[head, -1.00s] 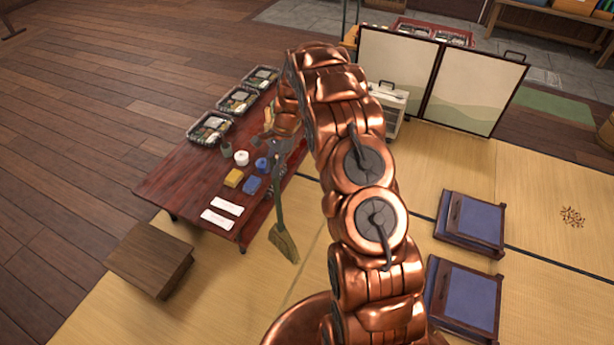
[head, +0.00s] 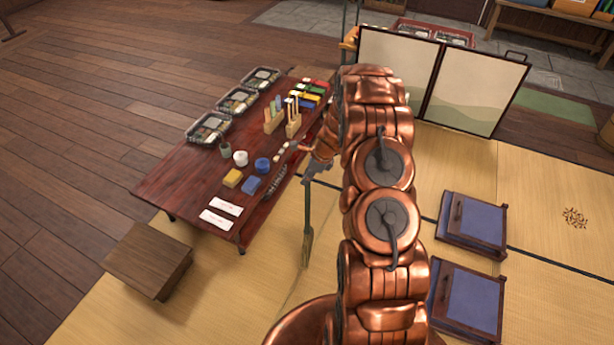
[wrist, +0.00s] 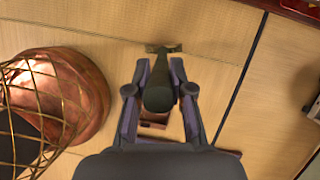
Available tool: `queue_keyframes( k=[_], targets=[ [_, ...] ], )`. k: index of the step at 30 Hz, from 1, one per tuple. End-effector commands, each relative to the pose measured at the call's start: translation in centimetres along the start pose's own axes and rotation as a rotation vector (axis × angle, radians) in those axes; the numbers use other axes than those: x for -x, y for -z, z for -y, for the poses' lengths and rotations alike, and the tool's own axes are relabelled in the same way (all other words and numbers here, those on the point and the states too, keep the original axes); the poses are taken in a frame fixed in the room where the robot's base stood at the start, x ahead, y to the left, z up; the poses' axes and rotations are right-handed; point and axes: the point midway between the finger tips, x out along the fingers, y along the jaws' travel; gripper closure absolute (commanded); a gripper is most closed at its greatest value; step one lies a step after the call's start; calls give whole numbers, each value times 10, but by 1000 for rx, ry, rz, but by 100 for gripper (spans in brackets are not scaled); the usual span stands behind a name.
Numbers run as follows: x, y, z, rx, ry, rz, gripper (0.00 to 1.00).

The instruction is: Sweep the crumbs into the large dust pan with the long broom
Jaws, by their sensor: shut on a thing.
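My gripper (head: 318,172) is shut on the dark green handle of the long broom (head: 308,215), beside the low table's right edge. The broom hangs nearly upright, its head low over the tatami and seen narrow; I cannot tell if it touches. In the wrist view both fingers (wrist: 159,92) close around the handle (wrist: 160,97), with the broom head (wrist: 163,48) beyond. Brown crumbs (head: 574,217) lie in a small patch on the tatami at far right, well away from the broom. I cannot make out the large dust pan.
The low red-brown table (head: 190,180) with lunch boxes, cups and cloths stands left of the broom. A wooden stool (head: 148,258) is at lower left. Two blue floor seats (head: 470,222) (head: 465,298) lie between my arm and the crumbs. A folding screen (head: 470,88) stands behind.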

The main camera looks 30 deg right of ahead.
Motion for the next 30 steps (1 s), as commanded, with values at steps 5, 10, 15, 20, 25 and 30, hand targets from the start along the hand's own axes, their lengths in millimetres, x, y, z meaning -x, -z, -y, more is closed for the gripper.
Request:
queue_keyframes(
  k=[5, 10, 15, 20, 25, 30],
  targets=[
    [-21, 9, 0, 2, -1, 0, 100],
    [-33, 13, 0, 3, -2, -1, 100],
    [-43, 18, 0, 2, -2, 0, 100],
    [-39, 27, -1, 1, 2, 0, 100],
    [-34, 38, -4, 2, 2, 0, 100],
    [-29, 54, -9, 2, 1, 0, 100]
  ],
)
